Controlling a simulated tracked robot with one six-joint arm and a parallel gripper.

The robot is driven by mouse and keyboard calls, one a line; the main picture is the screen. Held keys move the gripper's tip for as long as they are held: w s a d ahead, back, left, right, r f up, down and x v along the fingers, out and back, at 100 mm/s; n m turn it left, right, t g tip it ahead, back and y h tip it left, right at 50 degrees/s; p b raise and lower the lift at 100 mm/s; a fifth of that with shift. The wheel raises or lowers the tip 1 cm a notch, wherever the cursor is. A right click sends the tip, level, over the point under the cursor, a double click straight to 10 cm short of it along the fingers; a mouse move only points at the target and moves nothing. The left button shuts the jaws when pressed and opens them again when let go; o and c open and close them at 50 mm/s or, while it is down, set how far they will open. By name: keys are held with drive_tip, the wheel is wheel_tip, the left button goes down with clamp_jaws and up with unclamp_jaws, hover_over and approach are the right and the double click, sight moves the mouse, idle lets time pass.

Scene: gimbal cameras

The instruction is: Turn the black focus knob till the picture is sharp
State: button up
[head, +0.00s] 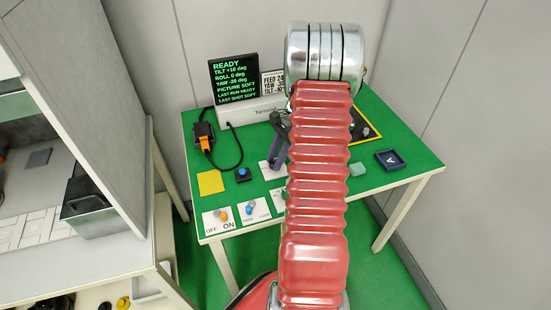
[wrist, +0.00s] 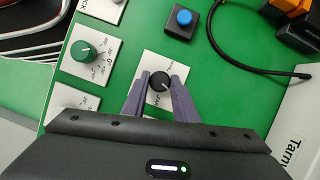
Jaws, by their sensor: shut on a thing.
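The black knob (wrist: 159,83), with a pale pointer line, stands on a white plate (wrist: 163,65) in the wrist view. The plate's lettering is partly covered. My gripper (wrist: 160,80) has its two purple-grey fingers on either side of the knob and is shut on it. In the head view my gripper (head: 277,152) reaches down to the green table, and my arm hides the knob. The black screen (head: 233,79) reads READY in green, with tilt, roll and yaw lines, PICTURE SOFT and LAST SHOT SOFT.
A green knob (wrist: 87,51) and a blue button (wrist: 183,22) sit near the black knob. The table also holds an orange-black device (head: 204,136) with a cable, a yellow square (head: 210,182), OFF/ON switch plate (head: 218,221) and dark tray marked A (head: 391,159). A grey cabinet stands left.

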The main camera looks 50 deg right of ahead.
drive_tip(key=shift+m+t, duration=0.4)
drive_tip(key=shift+m, duration=0.6)
drive_tip(key=o, duration=1.1)
drive_tip(key=shift+c, duration=0.2)
drive_tip(key=v, duration=1.3)
drive_tip(key=shift+r, duration=0.4)
